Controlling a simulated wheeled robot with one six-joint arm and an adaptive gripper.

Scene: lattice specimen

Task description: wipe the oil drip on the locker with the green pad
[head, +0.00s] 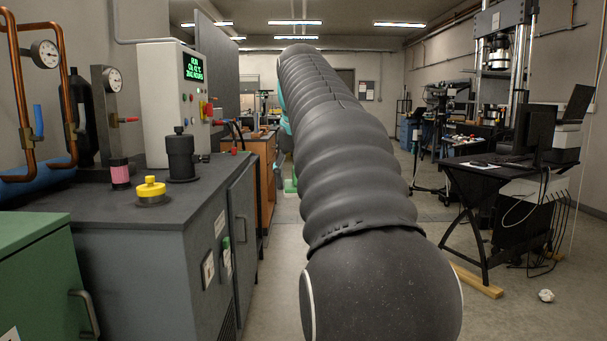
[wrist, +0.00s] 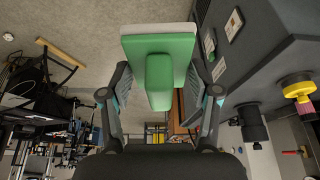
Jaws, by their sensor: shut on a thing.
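The green pad (wrist: 187,46) fills the top middle of the wrist view, with a raised green grip block and a pale layer along its edge. My gripper (wrist: 160,84) is shut on that block, one finger on each side. The pad is held in the air, with floor behind it and the dark cabinet beside it. In the head view my arm hides most of the gripper; a small green piece (head: 290,186) shows left of the arm. A grey cabinet with doors (head: 243,235) and a green cabinet (head: 40,285) stand at left. I cannot make out an oil drip.
On the grey cabinet's top stand a yellow-capped container (head: 151,190), a black bottle (head: 181,157), a pink-banded jar (head: 119,173) and a control box (head: 172,103). A black desk (head: 480,175) stands at right. A crumpled white ball (head: 546,296) lies on open floor.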

